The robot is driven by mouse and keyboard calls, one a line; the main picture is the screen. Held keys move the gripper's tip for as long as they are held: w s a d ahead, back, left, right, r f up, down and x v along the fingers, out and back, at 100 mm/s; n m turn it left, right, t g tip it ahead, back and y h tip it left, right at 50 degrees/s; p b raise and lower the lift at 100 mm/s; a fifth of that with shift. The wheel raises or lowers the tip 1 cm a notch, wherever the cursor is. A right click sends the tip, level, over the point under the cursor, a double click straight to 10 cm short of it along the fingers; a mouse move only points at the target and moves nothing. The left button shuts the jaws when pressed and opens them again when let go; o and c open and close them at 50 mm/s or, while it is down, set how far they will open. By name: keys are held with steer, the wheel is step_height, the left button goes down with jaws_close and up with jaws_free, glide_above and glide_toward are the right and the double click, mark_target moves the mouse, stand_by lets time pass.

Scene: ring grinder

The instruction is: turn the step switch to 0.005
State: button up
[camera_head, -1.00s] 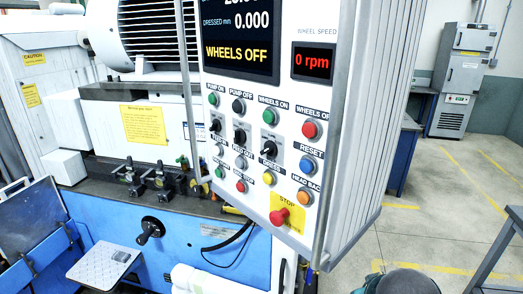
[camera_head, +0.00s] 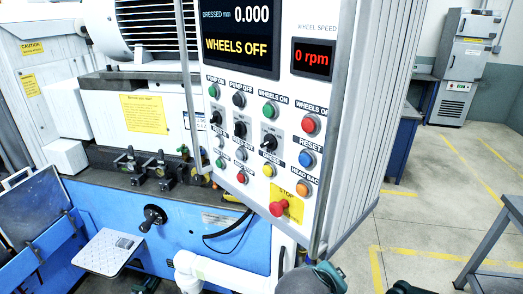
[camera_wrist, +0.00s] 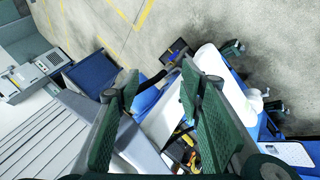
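The white control panel (camera_head: 225,92) hangs in the middle of the head view, with three black rotary switches: a left one (camera_head: 216,118), a middle one (camera_head: 240,130) and a right one (camera_head: 269,140). Their small labels and scale marks are too small to read, so I cannot tell which is the step switch or its setting. My gripper (camera_head: 325,278) shows partly at the bottom edge, below the panel and apart from it. In the wrist view my gripper (camera_wrist: 163,82) has its two green fingers spread, with nothing held between them.
Push buttons surround the switches, including a red stop button (camera_head: 279,208) low on the panel. The display reads "WHEELS OFF" (camera_head: 236,48). The panel's ribbed side (camera_wrist: 50,135) shows at lower left in the wrist view. Open floor (camera_head: 410,220) lies right of the panel.

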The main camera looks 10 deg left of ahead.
steer(key=s+a+r+n+t+p, duration=0.2)
steer(key=a+r, duration=0.1)
steer(key=a, duration=0.5)
steer(key=m+t+h+p, duration=0.4)
steer(key=m+t+h, duration=0.25)
steer(key=m, duration=0.25)
glide_toward(264, 145)
steer(key=w, duration=0.1)
steer(key=shift+w+d+r+g+h, duration=0.15)
steer(key=shift+w+r+g+h, duration=0.05)
steer(key=shift+g+h, duration=0.2)
steer(key=shift+w+d, duration=0.1)
steer(key=shift+w, duration=0.05)
steer(key=shift+p+x, duration=0.3)
steer(key=shift+x, duration=3.35)
steer(key=shift+w+f, duration=0.1)
steer(key=c, duration=0.9)
